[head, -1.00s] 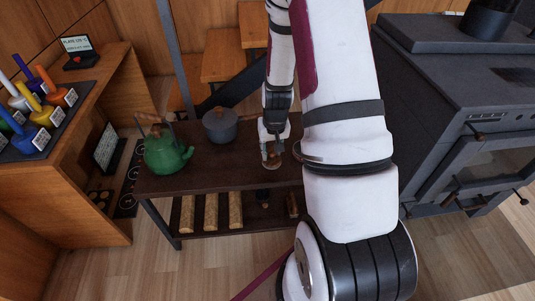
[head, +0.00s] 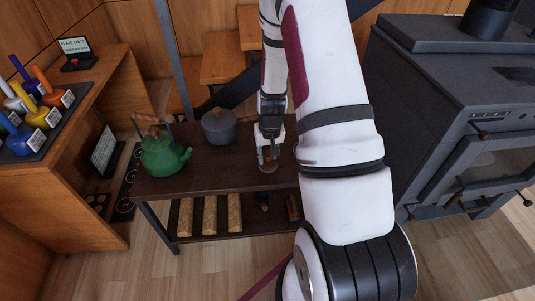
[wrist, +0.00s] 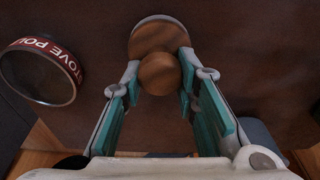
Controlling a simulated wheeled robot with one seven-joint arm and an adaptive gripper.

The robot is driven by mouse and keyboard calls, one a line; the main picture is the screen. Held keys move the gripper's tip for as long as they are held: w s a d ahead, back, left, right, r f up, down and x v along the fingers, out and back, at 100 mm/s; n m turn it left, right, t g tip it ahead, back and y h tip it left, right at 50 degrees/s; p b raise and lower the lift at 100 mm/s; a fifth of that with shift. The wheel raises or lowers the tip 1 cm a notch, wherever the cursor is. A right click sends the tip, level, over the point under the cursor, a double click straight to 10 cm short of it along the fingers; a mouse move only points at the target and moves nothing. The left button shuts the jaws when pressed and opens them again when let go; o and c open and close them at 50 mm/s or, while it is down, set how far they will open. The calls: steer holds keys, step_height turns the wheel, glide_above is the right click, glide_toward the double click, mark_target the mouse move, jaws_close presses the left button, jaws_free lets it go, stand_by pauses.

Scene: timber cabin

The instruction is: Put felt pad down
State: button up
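The felt pad (wrist: 157,36) is a round wooden disc with a ball-shaped wooden knob and a pale rim at its far edge. In the wrist view my gripper (wrist: 160,75) has its teal-lined fingers on both sides of the knob, shut on it. In the head view my gripper (head: 267,150) points down over the dark bench top (head: 215,170), with the pad (head: 268,169) upright below it, at or just above the surface. I cannot tell whether its underside touches. The felt underside is hidden.
A round tin with a red "STOVE PO..." label (wrist: 40,72) stands left of the pad in the wrist view. A green kettle (head: 163,156) and grey pot (head: 219,127) stand on the bench's left half. A black stove (head: 460,120) is at right. Logs (head: 210,215) lie below.

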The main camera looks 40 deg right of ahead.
mark_target(269, 158)
steer(key=o, duration=0.4)
steer(key=shift+c, duration=0.2)
step_height(269, 158, up, 12)
steer(key=s+a+p, duration=0.1)
steer(key=s+p, duration=0.1)
steer(key=p, duration=0.2)
steer(key=s+a+r+n, duration=0.1)
steer(key=s+a+r, duration=0.3)
steer(key=a+r, duration=0.4)
steer(key=s+a+r+n, duration=0.25)
steer(key=a+r, duration=0.25)
steer(key=r, duration=0.4)
steer(key=s+a+r, duration=0.2)
steer(key=s, duration=0.5)
steer(key=s+a+r+n, duration=0.1)
steer(key=s+a+r, duration=0.2)
steer(key=s, duration=0.4)
steer(key=s+a+r+n+g, duration=0.1)
steer(key=s+a+r, duration=0.1)
steer(key=s, duration=0.5)
steer(key=shift+s+a+r+y, duration=0.2)
steer(key=shift+a+r+y, duration=0.1)
steer(key=shift+a+r, duration=0.15)
